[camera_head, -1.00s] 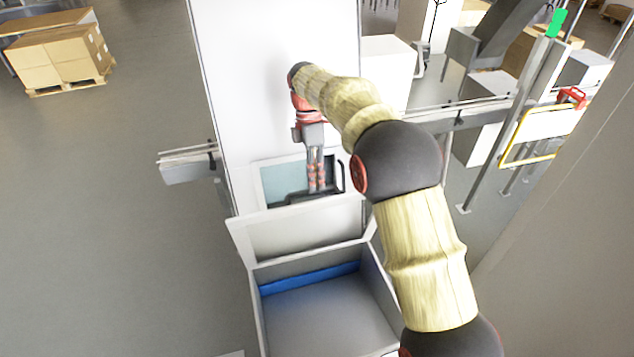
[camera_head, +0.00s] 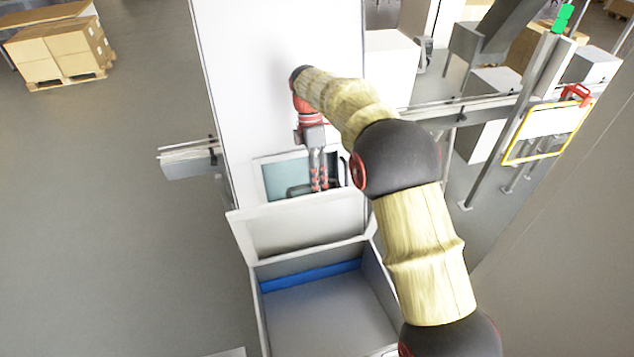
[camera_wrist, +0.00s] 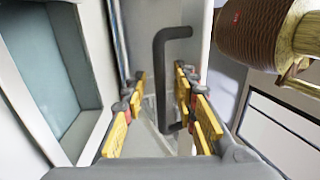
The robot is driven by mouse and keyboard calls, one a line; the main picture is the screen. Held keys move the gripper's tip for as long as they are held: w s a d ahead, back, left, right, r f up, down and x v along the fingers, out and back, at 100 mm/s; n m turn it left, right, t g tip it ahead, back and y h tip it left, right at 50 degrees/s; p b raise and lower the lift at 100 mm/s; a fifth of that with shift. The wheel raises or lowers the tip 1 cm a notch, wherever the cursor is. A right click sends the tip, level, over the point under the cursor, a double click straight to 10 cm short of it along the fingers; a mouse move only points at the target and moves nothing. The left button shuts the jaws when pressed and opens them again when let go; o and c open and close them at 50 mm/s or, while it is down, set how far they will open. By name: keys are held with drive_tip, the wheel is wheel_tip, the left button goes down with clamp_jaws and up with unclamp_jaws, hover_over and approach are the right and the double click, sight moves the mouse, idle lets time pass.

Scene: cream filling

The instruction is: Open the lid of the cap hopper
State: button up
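The cap hopper (camera_head: 257,310) is a pale bin at the bottom of the head view, with its inside open to view. Its framed pale lid panel (camera_head: 305,222) stands raised and tilted at the bin's back edge. My gripper (camera_head: 319,186) points down just behind this panel, its fingertips partly hidden by it. In the wrist view my gripper's yellow-padded fingers (camera_wrist: 162,112) are apart, on either side of a dark bent handle (camera_wrist: 161,82). A gap shows between the handle and the pads. The handle is mostly hidden in the head view.
A tall white cabinet (camera_head: 280,75) with a bluish window (camera_head: 287,180) stands right behind the hopper and gripper. Rails (camera_head: 187,161) run out at its sides. A yellow-framed panel (camera_head: 548,133) stands at the right. Open floor lies at the left.

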drive_tip(key=v, duration=1.2)
drive_tip(key=shift+s+d+r, duration=0.1)
drive_tip(key=shift+s, duration=0.05)
drive_tip(key=shift+d, duration=0.1)
drive_tip(key=s+d+m+t+b, duration=0.1)
drive_tip(key=s+d+m+b, duration=0.1)
drive_tip(key=b, duration=0.1)
drive_tip(key=s+d+f+m+b, duration=0.1)
drive_tip(key=s+d+m+b, duration=0.1)
drive_tip(key=s+d+b, duration=0.1)
drive_tip(key=s+d+f+m+t+y+b, duration=0.1)
drive_tip(key=s+d+m+b, duration=0.1)
drive_tip(key=b, duration=0.3)
drive_tip(key=shift+s+d+f+t, duration=0.25)
drive_tip(key=shift+d+t, duration=0.05)
drive_tip(key=s+d+f+m+t+b, duration=0.2)
drive_tip(key=s+d+f+m+b, duration=0.2)
drive_tip(key=s+f+b, duration=0.4)
drive_tip(key=s+d+f+m+t+b, duration=0.2)
drive_tip(key=s+d+f+m+b, duration=0.2)
drive_tip(key=s+f, duration=0.7)
drive_tip(key=s+d+f+m+t+b, duration=0.2)
drive_tip(key=s+d+f+m+b, duration=0.2)
drive_tip(key=s+f+m+b, duration=0.3)
drive_tip(key=s+f+b, duration=0.3)
drive_tip(key=f+b, duration=0.2)
drive_tip(key=shift+s+d+f+t, duration=0.2)
drive_tip(key=shift+d+f+t, duration=0.1)
drive_tip(key=shift+f+t, duration=0.1)
